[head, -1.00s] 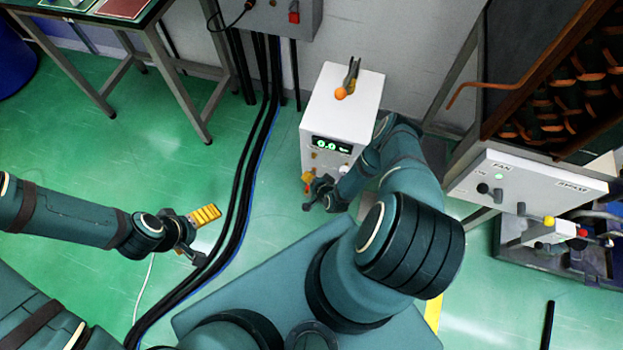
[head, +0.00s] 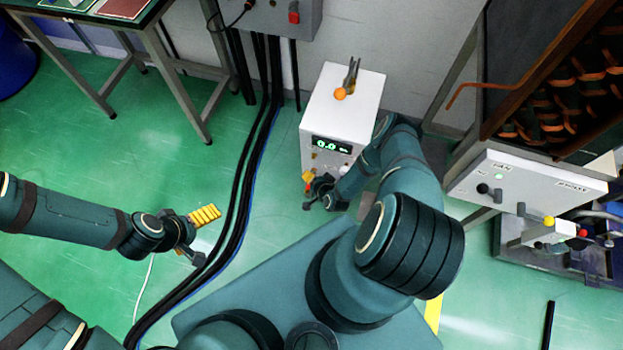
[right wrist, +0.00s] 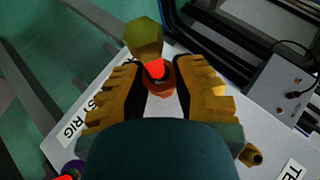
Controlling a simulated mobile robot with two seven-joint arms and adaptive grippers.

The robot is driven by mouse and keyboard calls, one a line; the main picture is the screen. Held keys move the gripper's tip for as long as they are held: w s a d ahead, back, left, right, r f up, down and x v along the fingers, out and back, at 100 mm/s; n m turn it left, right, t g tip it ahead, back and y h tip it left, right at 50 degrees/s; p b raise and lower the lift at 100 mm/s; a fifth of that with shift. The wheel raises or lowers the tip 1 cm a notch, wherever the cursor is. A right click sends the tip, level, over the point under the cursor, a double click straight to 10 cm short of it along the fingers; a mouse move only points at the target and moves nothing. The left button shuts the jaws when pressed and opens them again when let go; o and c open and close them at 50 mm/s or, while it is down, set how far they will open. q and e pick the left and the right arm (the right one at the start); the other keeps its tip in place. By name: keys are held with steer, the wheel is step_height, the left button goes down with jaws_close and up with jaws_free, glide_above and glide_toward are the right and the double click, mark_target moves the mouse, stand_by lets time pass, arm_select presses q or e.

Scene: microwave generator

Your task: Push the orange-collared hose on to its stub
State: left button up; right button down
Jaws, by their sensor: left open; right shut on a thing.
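My right gripper (right wrist: 158,92) is shut, its yellow ribbed fingers on either side of a bright orange-red collar (right wrist: 155,69). A yellow-olive hexagonal piece (right wrist: 143,38) shows just beyond the fingertips. A duller orange ring (right wrist: 166,84) lies close to the collar over the pale panel. I cannot tell whether the collar and a stub touch; the fingers hide much of this. In the head view the right gripper (head: 314,191) is at the lower front of the white generator box (head: 342,112). My left gripper (head: 203,237) is open and empty over the green floor.
A brass fitting (right wrist: 251,155) and a purple ring (right wrist: 73,167) sit on the panel near my right gripper. An orange ball (head: 340,93) is on the box top. Black cables (head: 262,130) run between my arms. A white FAN panel (head: 525,181) stands right.

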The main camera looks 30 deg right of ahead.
steer(key=shift+w+d, duration=0.25)
steer(key=shift+d, duration=0.05)
steer(key=c, duration=0.8)
jaws_free()
steer(key=shift+a, duration=0.1)
